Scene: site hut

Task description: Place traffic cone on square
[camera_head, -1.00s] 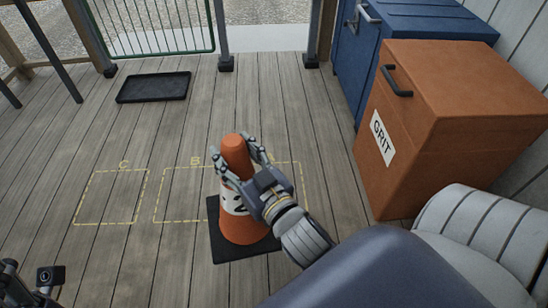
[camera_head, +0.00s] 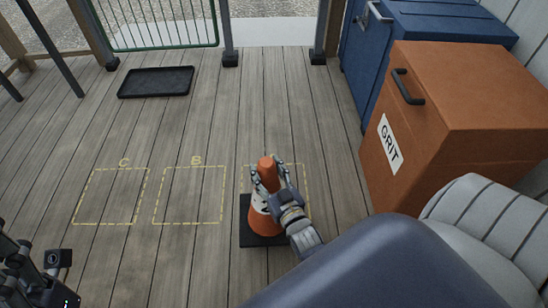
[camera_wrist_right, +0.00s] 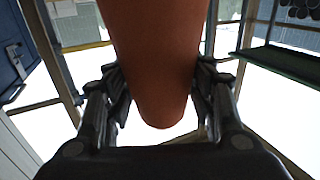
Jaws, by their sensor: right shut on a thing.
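The orange traffic cone (camera_head: 264,217) with a white band and black square base stands upright in the head view, over the near part of the rightmost dashed yellow square (camera_head: 308,185). I cannot tell if its base touches the floor. My right gripper (camera_head: 268,178) is shut on the cone near its top; the wrist view shows the cone (camera_wrist_right: 160,70) between the two fingers. The square marked B (camera_head: 224,190) and the square marked C (camera_head: 105,224) lie empty to the left. The rightmost square's letter is hidden. My left gripper (camera_head: 45,270) shows partly at the lower left edge; its fingers are unclear.
An orange grit box (camera_head: 455,115) and a blue cabinet (camera_head: 425,35) stand at the right. A black tray (camera_head: 156,82) lies on the planks at the back left, before a green gate (camera_head: 160,25). The middle floor is clear.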

